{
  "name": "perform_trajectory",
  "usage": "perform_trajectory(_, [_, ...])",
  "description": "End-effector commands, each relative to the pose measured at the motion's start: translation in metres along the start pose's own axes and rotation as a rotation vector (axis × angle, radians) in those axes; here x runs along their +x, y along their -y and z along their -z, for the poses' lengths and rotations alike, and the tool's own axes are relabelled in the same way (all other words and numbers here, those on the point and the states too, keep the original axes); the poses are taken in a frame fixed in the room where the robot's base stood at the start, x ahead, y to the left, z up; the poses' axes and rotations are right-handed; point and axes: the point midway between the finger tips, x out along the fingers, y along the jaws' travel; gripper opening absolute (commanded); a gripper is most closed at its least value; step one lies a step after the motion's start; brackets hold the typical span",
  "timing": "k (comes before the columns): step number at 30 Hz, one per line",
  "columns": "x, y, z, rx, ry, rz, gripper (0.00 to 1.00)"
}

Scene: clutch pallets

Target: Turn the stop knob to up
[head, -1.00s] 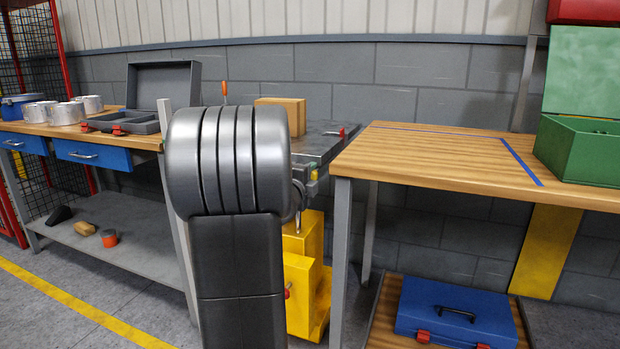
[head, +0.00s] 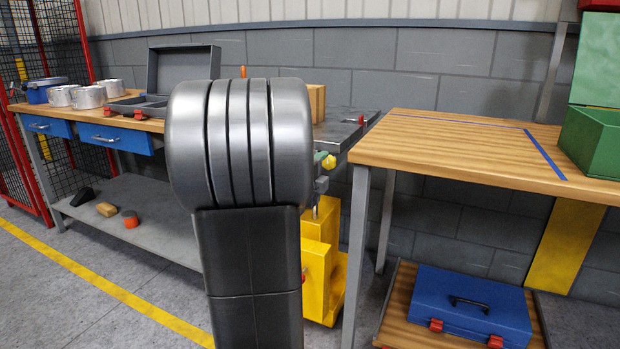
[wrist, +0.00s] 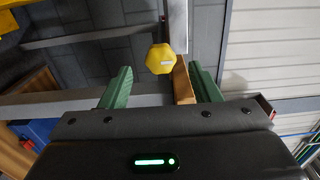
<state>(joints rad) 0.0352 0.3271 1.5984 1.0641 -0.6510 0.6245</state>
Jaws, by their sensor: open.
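The stop knob is a yellow, many-sided knob (wrist: 160,59) with a small pale mark on its face, in the upper middle of the wrist view. In the head view it shows as a small yellow piece (head: 328,162) at the right end of the left bench. My gripper (wrist: 160,78) has two green fingers spread wide, one on each side of the knob in the picture. The gap between them looks empty, and I see no contact. A green fingertip shows beside the knob in the head view; my arm hides the rest of the gripper.
A wooden block (head: 316,103) stands on the left bench behind my arm. Metal mugs (head: 88,97) and an open grey case (head: 183,68) are farther left. A wooden table (head: 440,140) stands at right, with a blue toolbox (head: 470,305) below. A yellow stand (head: 320,250) is under the bench.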

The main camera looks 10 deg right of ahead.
Motion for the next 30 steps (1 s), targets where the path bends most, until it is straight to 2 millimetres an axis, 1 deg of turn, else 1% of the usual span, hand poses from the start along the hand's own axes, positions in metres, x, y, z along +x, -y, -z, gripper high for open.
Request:
perform_trajectory(1, [-0.013,0.003,-0.001,0.000,0.003,0.000,0.57])
perform_trajectory(6, [-0.051,0.003,-0.001,0.000,0.002,0.000,0.57])
perform_trajectory(9, [-0.067,0.002,0.000,0.001,0.001,0.000,0.57])
perform_trajectory(12, [-0.078,0.001,0.000,0.000,0.001,-0.001,0.57])
perform_trajectory(15, [-0.084,0.001,0.000,0.001,0.000,0.000,0.57])
perform_trajectory(19, [-0.087,0.000,0.000,0.000,0.000,0.000,0.57])
perform_trajectory(26, [-0.086,0.000,0.000,0.001,-0.001,0.000,0.57])
perform_trajectory(30, [-0.079,-0.001,0.001,0.001,-0.003,0.000,0.57])
